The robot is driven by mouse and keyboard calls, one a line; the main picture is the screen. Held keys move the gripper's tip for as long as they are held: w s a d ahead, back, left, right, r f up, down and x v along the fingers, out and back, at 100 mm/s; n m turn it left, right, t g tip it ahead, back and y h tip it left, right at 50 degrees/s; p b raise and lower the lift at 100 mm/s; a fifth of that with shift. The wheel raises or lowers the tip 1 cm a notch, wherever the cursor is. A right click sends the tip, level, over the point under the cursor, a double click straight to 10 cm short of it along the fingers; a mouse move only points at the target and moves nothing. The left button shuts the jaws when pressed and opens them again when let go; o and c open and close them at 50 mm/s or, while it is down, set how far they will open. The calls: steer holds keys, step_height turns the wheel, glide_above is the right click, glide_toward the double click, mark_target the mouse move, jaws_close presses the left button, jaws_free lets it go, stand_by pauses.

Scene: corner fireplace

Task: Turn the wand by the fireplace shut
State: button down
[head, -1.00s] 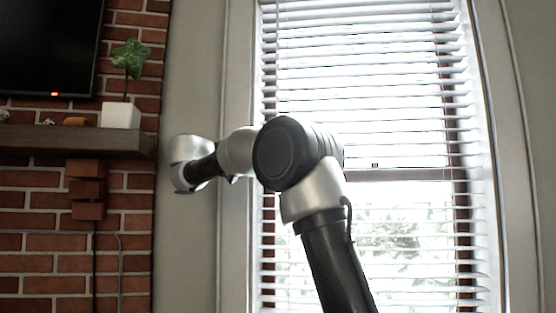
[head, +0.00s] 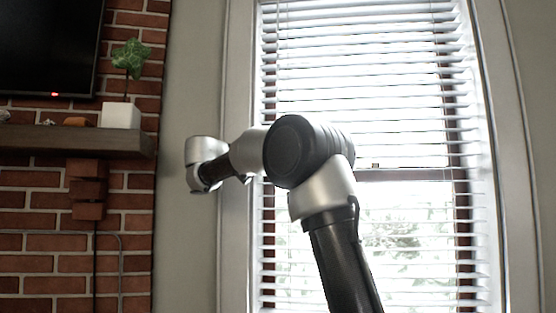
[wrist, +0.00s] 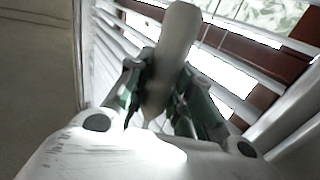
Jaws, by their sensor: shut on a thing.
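The wand (wrist: 172,52) is a pale, thick rod in the wrist view, running up between my fingers in front of the blinds. My gripper (wrist: 165,92) is shut on it, with a dark green-edged finger on each side. The window blinds (head: 365,75) have white horizontal slats, and bright light and greenery show through the gaps between them. They also show behind the gripper in the wrist view (wrist: 240,60). In the head view my arm stands in front of the window, and the gripper and wand cannot be made out there.
A brick fireplace wall (head: 50,255) with a dark mantel (head: 75,142) stands at the left. A grey wall strip (head: 187,250) lies between the bricks and the window frame (head: 236,60).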

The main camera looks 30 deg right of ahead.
steer(key=shift+t, duration=0.3)
steer(key=n+t, duration=0.3)
steer(key=t, duration=0.2)
steer(key=shift+s+n+y, duration=0.1)
steer(key=shift+n+y, duration=0.3)
steer(key=n+t+y, duration=0.2)
steer(key=n+t, duration=0.1)
steer(key=t, duration=0.2)
steer(key=shift+n, duration=0.3)
steer(key=n+t+y, duration=0.3)
steer(key=t+y, duration=0.1)
steer(key=shift+d, duration=0.1)
steer(key=shift+n+t+y, duration=0.8)
steer(key=shift+n+y, duration=0.2)
steer(key=shift+y, duration=0.1)
steer(key=shift+r+n+t+y, duration=0.1)
steer(key=shift+n+t+y, duration=0.25)
steer(key=shift+y, duration=0.25)
steer(key=c, duration=1.2)
jaws_free()
steer(key=shift+c, duration=0.2)
steer(key=shift+a, duration=0.2)
